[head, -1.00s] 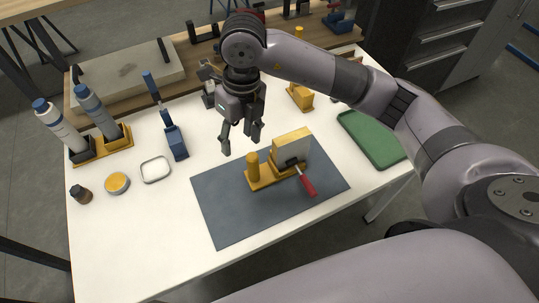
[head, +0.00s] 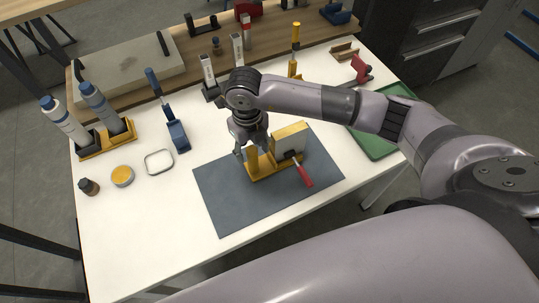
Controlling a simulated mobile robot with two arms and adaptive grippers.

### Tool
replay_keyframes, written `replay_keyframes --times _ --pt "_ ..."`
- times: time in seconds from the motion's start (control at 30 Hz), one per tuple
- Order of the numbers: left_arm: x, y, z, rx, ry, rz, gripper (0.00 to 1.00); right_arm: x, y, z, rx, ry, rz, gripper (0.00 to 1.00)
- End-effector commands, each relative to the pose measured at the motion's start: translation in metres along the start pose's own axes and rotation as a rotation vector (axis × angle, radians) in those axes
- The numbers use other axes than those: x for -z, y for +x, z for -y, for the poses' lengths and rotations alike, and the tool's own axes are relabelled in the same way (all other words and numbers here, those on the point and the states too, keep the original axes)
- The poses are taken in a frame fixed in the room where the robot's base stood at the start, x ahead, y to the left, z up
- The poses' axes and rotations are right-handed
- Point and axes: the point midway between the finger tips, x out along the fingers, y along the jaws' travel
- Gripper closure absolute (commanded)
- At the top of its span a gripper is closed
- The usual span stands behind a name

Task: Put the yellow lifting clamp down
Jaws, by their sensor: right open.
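A yellow piece with an upright post (head: 254,164) stands on the dark grey mat (head: 225,205). A tan block (head: 290,138) and a red-handled part (head: 303,174) are at its right end. My right gripper (head: 253,151) is open, pointing down at the post; I cannot tell whether its fingers touch it. Another yellow tool (head: 295,55) with a tall handle stands at the back of the table. I cannot tell for sure which of the two is the yellow lifting clamp. My left gripper is not in view.
A blue tool (head: 177,134), a clear-centred dish (head: 159,162), a yellow-topped tin (head: 122,176) and a dark jar (head: 88,187) are at left. Two bottles stand in a yellow holder (head: 108,146). A green tray (head: 376,140) lies at right. The front white table (head: 140,240) is clear.

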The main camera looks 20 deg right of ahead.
Motion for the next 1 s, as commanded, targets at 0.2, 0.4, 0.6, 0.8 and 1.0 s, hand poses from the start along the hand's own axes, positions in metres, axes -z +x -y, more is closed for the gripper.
replay_keyframes --times 0.2,0.4,0.6,0.8,1.0 --pt "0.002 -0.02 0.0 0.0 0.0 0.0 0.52 0.004 0.031 -0.002 -0.001 0.001 -0.006 0.51" --pt "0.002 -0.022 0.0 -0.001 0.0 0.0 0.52 0.003 0.047 -0.002 -0.001 0.001 -0.002 0.51" --pt "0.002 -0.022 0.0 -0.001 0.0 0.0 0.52 0.003 0.047 -0.002 -0.001 0.0 -0.001 0.52" --pt "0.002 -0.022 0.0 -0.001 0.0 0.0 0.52 0.003 0.047 -0.002 -0.001 0.0 -0.002 0.65" --pt "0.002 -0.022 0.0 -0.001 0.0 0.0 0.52 0.003 0.047 -0.002 -0.001 0.0 -0.002 0.79"
